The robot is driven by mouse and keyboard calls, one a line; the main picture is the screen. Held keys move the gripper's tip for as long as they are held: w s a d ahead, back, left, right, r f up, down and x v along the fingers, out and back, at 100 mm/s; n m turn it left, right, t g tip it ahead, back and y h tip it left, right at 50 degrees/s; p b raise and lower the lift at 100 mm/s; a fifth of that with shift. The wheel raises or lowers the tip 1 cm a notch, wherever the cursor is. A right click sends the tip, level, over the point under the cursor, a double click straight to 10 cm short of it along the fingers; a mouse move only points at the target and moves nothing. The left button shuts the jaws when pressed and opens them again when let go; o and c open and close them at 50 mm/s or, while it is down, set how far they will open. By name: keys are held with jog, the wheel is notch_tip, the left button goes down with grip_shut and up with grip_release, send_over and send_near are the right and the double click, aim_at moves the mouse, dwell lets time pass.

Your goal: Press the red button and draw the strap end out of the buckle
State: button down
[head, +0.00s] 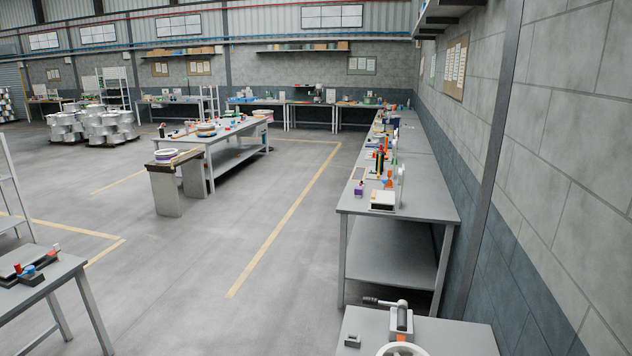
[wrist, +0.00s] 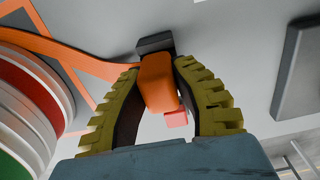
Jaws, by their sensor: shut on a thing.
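In the wrist view my gripper (wrist: 158,72) has its two ribbed yellow fingers closed around an orange block-like piece, which looks like the strap end (wrist: 157,85). Beyond the fingertips is a dark grey block that looks like the buckle (wrist: 155,43). The strap end appears to touch or adjoin it; whether it is still inside I cannot tell. An orange strap (wrist: 85,65) runs from the left up to the buckle. A small red piece, probably the red button (wrist: 177,118), shows between the fingers beside the strap end. In the head view these parts are too small to tell.
Round stacked rings in white, red and green (wrist: 35,105) stand close on the left in the wrist view. A dark grey slab (wrist: 300,70) lies to the right. The head view shows a near bench (head: 455,340) with a clamp-like device (head: 401,318), and open floor left of it.

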jog(key=shift+r+p, duration=0.85)
dwell(0.7)
jog(key=shift+r+p, duration=2.5)
jog(key=shift+r, duration=0.4)
